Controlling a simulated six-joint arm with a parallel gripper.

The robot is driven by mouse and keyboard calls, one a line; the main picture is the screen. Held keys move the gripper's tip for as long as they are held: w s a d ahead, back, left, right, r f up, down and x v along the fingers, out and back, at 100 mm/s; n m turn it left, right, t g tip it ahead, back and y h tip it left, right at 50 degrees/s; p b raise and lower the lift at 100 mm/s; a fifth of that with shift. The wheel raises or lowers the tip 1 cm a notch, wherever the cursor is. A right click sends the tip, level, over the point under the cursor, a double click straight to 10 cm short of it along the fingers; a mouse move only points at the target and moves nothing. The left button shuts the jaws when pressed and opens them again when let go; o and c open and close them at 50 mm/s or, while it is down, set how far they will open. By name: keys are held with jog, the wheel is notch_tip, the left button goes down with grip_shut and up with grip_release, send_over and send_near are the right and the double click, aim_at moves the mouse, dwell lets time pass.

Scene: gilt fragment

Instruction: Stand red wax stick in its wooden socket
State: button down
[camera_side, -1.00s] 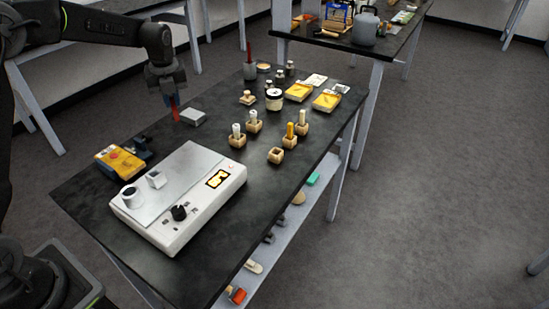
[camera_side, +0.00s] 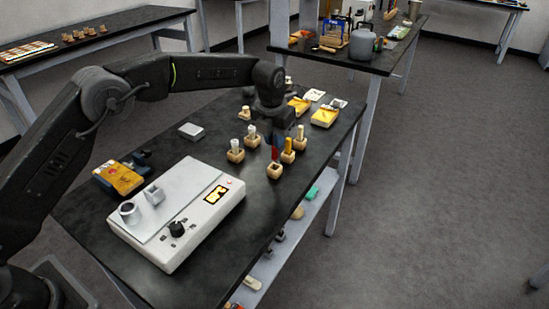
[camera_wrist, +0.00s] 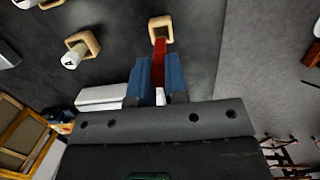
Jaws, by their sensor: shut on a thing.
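My gripper (camera_side: 276,135) points down over the right part of the dark bench. It is shut on the red wax stick (camera_side: 275,153), whose lower end shows below the fingers. The empty wooden socket (camera_side: 275,172) is directly below the stick in the side view. In the wrist view, the blue fingers (camera_wrist: 159,78) grip the red stick (camera_wrist: 159,48), which reaches toward the wooden socket (camera_wrist: 159,22). The stick's end overlaps the socket's near edge there. I cannot tell whether it touches or has entered the opening.
Close by are wooden sockets with white sticks (camera_side: 236,146) and yellow sticks (camera_side: 288,146). A white device with a knob (camera_side: 205,205) fills the near left of the bench. Yellow trays (camera_side: 324,117) lie behind. The bench between device and sockets is clear.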

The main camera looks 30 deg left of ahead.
aim_at(275, 159)
notch_tip(275, 159, down, 5)
dwell(0.4)
jog(key=shift+f, duration=0.2)
jog(key=c, duration=1.1)
grip_release()
jog(key=shift+c, duration=0.2)
jog(key=shift+r, duration=0.1)
notch_tip(275, 159, up, 12)
jog(key=s, duration=0.1)
jog(key=shift+s, duration=0.25)
jog(key=shift+r, duration=0.2)
